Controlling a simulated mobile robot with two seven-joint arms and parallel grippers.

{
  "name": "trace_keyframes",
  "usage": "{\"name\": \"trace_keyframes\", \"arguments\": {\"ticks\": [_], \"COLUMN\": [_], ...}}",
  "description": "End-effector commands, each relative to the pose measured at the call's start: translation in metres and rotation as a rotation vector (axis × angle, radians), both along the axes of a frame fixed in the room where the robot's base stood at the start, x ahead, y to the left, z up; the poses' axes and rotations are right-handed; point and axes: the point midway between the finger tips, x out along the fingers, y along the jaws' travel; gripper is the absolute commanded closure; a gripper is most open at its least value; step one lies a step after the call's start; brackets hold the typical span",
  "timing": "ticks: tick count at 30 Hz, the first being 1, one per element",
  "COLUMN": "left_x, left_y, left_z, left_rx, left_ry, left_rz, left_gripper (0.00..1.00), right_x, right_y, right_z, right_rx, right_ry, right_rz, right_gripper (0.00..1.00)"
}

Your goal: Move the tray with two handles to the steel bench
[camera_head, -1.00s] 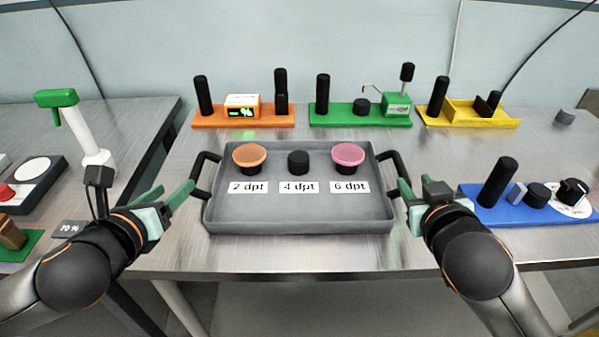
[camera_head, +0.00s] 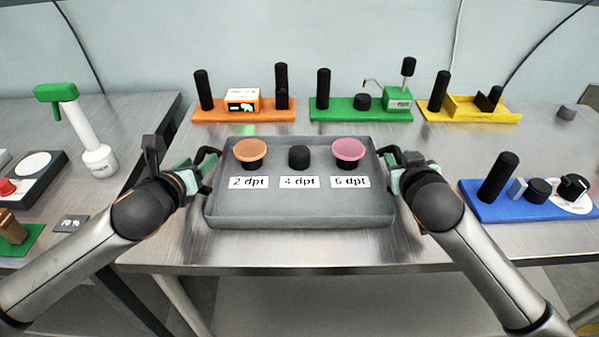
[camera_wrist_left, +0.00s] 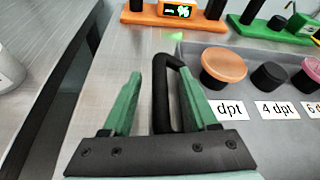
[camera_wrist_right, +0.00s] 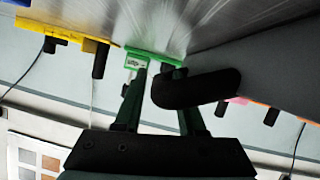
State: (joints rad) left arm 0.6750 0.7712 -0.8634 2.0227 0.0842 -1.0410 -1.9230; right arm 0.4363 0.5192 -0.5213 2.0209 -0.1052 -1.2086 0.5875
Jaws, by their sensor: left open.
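The grey tray (camera_head: 300,215) lies flat on a metal-topped table, with a black handle at each side. My left gripper (camera_head: 203,170) is at the left handle. In the left wrist view the open fingers (camera_wrist_left: 160,85) stand on both sides of that handle (camera_wrist_left: 161,110), which is closer to the right finger. My right gripper (camera_head: 397,172) is at the right handle (camera_head: 390,153). In the right wrist view its fingers (camera_wrist_right: 162,85) are apart, and the handle (camera_wrist_right: 195,90) passes between and partly over them; contact is unclear.
Orange (camera_head: 244,113), green (camera_head: 335,113) and yellow (camera_head: 438,113) modules stand behind; a blue module (camera_head: 490,207) is at right. A gap separates the left table (camera_head: 130,115).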

Motion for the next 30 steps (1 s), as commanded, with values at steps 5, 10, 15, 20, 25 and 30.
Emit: {"name": "trace_keyframes", "arguments": {"ticks": [5, 10, 15, 20, 25, 30], "left_x": [0.0066, 0.0070, 0.0068, 0.0068, 0.0067, 0.0066], "left_y": [-0.0007, -0.0008, -0.0007, -0.0006, -0.0006, -0.0006], "left_z": [-0.0028, -0.0029, -0.0028, -0.0027, -0.0026, -0.0027], "left_rx": [0.000, 0.000, 0.000, 0.000, 0.000, 0.000], "left_ry": [0.000, 0.000, 0.000, 0.000, 0.000, 0.000], "left_rz": [0.000, 0.000, 0.000, 0.000, 0.000, 0.000], "left_gripper": [0.41, 0.41, 0.48, 0.66, 0.85, 1.00], "right_x": [0.0067, 0.0070, 0.0068, 0.0067, 0.0066, 0.0066], "right_y": [-0.0007, -0.0007, -0.0007, -0.0008, -0.0008, -0.0008], "right_z": [-0.0024, -0.0028, -0.0027, -0.0026, -0.0027, -0.0027], "right_rx": [0.001, 0.001, 0.001, 0.001, 0.001, 0.001], "right_ry": [0.000, 0.000, 0.000, 0.000, 0.000, 0.000], "right_rz": [0.000, 0.000, 0.000, 0.000, 0.000, 0.000], "right_gripper": [0.60, 0.60, 0.68, 0.86, 1.00, 1.00]}}
